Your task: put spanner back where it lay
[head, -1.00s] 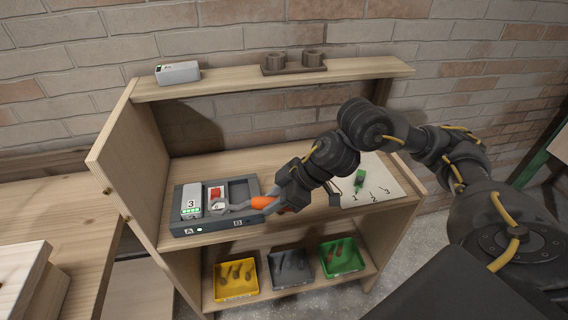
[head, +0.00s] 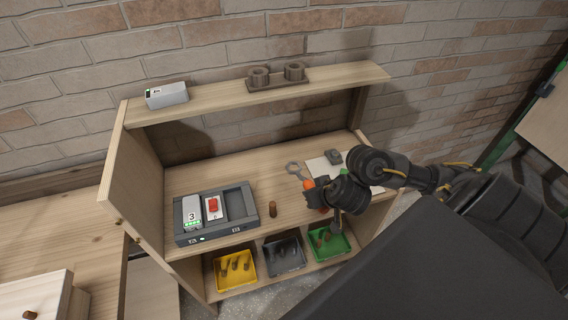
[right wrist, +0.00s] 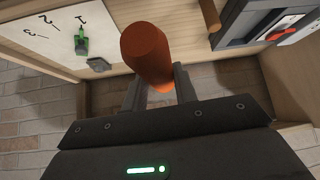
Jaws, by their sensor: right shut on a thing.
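The spanner (head: 295,168) has a grey ring head and an orange handle. My right gripper (head: 320,193) is shut on its orange handle, over the right part of the bench top, with the ring end pointing left and back. In the right wrist view the orange handle (right wrist: 146,50) stands out between the fingers of the right gripper (right wrist: 158,85). Whether the spanner touches the bench I cannot tell. My left gripper is in neither view.
A grey tray (head: 250,213) with a numbered battery (head: 192,212) and a red-switched unit (head: 213,207) is at left. A brown peg (head: 273,210) stands beside it. A numbered sheet (right wrist: 40,30) carries a green clip (right wrist: 81,42); a grey block (head: 333,157) is nearby. Coloured bins sit below.

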